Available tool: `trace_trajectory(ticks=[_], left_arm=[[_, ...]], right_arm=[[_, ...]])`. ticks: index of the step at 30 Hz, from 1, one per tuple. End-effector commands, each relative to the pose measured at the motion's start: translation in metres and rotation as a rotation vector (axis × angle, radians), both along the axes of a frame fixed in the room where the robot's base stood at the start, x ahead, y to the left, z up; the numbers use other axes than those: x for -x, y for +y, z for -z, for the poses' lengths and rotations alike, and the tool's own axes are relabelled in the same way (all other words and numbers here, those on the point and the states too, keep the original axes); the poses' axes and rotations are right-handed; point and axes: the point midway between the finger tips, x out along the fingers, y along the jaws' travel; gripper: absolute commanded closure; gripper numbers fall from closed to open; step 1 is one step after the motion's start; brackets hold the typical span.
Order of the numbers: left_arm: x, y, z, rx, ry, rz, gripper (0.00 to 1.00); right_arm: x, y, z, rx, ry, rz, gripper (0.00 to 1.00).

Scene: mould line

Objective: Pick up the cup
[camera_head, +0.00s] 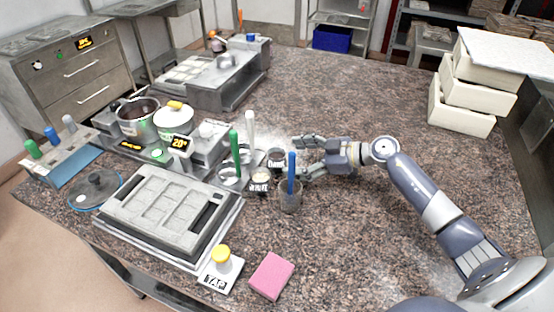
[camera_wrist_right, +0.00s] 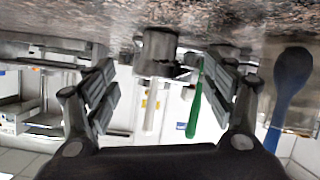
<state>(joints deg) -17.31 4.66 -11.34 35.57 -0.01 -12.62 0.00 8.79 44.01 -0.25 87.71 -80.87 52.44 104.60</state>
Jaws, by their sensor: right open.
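A small dark cup (camera_head: 276,160) with a label stands on the speckled counter, just left of my right gripper (camera_head: 303,156). That gripper is open and empty, reaching in from the right with its fingers pointing left at the cup. In the right wrist view, which appears upside down, a dark cup (camera_wrist_right: 158,46) shows ahead between the spread fingers (camera_wrist_right: 160,95), apart from them. A cup labelled WHITE (camera_head: 260,186) and a clear cup (camera_head: 289,201) holding a blue spatula (camera_head: 292,168) stand nearer the front. My left gripper is not in view.
A green spatula (camera_head: 235,150) and a white spatula (camera_head: 250,128) stand behind and left of the cups. A mould tray (camera_head: 170,215), a TAP pad (camera_head: 221,274) and a pink sponge (camera_head: 271,276) lie at the front. White boxes (camera_head: 460,120) are stacked back right. The counter behind the arm is clear.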

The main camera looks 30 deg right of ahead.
Motion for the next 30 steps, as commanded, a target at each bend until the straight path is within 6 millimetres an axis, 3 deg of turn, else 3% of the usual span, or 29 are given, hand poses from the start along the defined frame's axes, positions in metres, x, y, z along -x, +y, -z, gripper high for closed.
trace_trajectory(ticks=[6,16,17,21,24,30], left_arm=[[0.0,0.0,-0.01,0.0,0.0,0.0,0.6],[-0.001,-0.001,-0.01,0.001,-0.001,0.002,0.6],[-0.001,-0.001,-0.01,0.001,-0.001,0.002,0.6],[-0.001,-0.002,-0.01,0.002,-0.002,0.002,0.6],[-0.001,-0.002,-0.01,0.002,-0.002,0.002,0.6],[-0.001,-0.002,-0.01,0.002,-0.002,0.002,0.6]], right_arm=[[-0.023,0.023,0.004,-0.005,-0.002,-0.001,0.23],[-0.029,0.028,0.01,0.0,-0.001,-0.001,0.23],[-0.029,0.028,0.01,0.0,-0.001,-0.001,0.26],[-0.029,0.028,0.01,0.0,-0.001,-0.001,0.57],[-0.029,0.028,0.01,0.0,-0.001,-0.001,0.64],[-0.029,0.027,0.009,0.0,-0.001,-0.001,0.64]])
